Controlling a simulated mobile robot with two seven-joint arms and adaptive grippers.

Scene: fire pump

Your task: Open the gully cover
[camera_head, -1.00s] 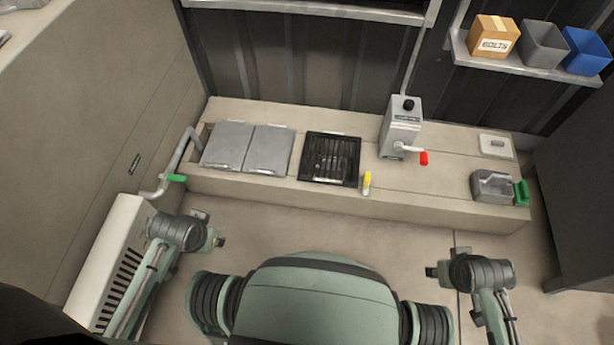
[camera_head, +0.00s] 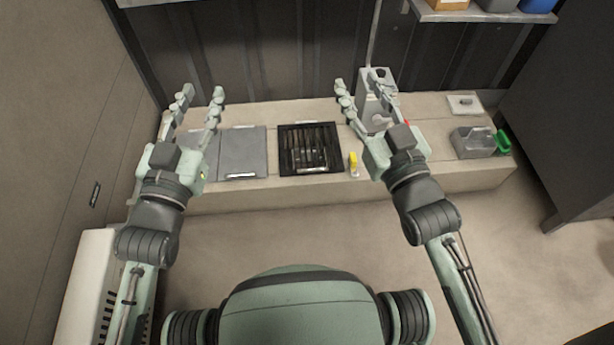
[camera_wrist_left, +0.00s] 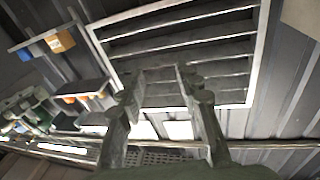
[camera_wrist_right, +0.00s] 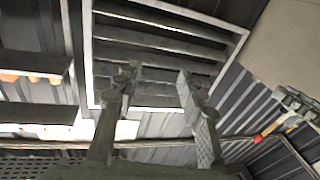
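A dark square grate with slats (camera_head: 310,148), which I take to be the gully cover, lies flat in the top of the low ledge, between two grey plates and a grey lever box. My left gripper (camera_head: 200,92) is open and empty, raised in front of the grey plates (camera_head: 243,150), to the left of the grate. My right gripper (camera_head: 358,82) is open and empty, to the right of the grate, hiding part of the lever box (camera_head: 381,78). In the left wrist view (camera_wrist_left: 158,80) and right wrist view (camera_wrist_right: 157,80) the fingers are spread with nothing between them.
A yellow-topped item (camera_head: 353,163) stands at the ledge front beside the grate. A grey container (camera_head: 471,143) with a green handle sits at the ledge's right end. A white heater (camera_head: 80,275) stands at left. The wrist views show a louvred wall vent (camera_wrist_left: 220,50).

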